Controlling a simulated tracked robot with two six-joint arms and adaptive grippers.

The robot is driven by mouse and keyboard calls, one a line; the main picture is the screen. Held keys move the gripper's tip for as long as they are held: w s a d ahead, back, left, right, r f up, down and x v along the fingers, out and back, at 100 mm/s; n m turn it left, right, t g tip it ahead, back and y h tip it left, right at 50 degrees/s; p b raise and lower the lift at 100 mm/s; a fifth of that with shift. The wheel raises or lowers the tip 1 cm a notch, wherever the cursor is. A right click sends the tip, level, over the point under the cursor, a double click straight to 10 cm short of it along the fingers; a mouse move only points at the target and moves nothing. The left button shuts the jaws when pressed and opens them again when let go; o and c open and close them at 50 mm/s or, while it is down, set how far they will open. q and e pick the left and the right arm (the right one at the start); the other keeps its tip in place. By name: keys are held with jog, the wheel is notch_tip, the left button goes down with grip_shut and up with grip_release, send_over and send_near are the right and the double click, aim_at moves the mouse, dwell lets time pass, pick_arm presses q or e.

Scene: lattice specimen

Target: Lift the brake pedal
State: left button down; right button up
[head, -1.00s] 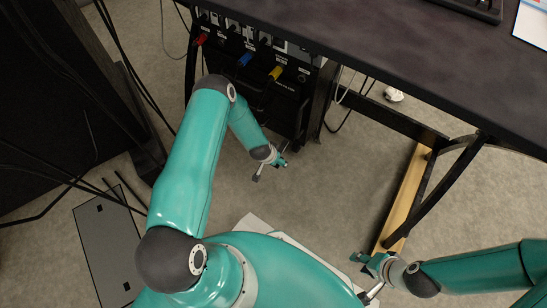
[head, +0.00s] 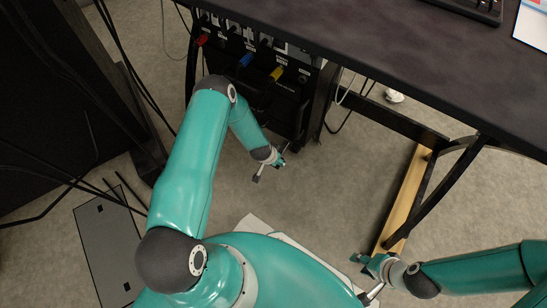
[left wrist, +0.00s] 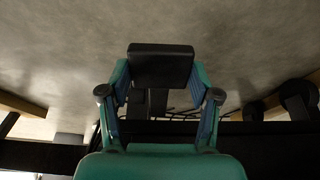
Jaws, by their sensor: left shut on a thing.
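The brake pedal's black rectangular pad (left wrist: 161,65) shows in the left wrist view. It sits between the two teal fingers of my left gripper (left wrist: 161,82), which are shut on its sides. In the head view my left gripper (head: 272,165) is small, over the grey floor in front of the black equipment rack; the pedal cannot be made out clearly there. My right gripper (head: 367,276) is at the lower right of the head view, with its fingers apart and nothing seen between them.
A dark table (head: 400,70) spans the upper right. The black rack (head: 265,85) with coloured plugs stands under it. A wooden beam (head: 405,195) lies beside the table leg near my right gripper. A grey plate (head: 105,245) is at the lower left. Floor between the grippers is clear.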

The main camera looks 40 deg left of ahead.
pick_arm(q)
jog(key=shift+a+r, duration=0.1)
jog(key=shift+r, duration=0.15)
jog(key=shift+w+r+p, duration=0.2)
jog(key=shift+r+p, duration=0.65)
jog(key=shift+r, duration=0.3)
jog(key=shift+w+r+p, duration=0.35)
jog(key=shift+r, duration=0.3)
jog(key=shift+w+r+p, duration=0.3)
jog(key=shift+r+p, duration=0.05)
jog(key=shift+r, duration=0.25)
jog(key=shift+c, duration=1.2)
grip_release()
jog(key=shift+s+f, duration=0.15)
jog(key=shift+s, duration=0.1)
jog(key=v, duration=0.7)
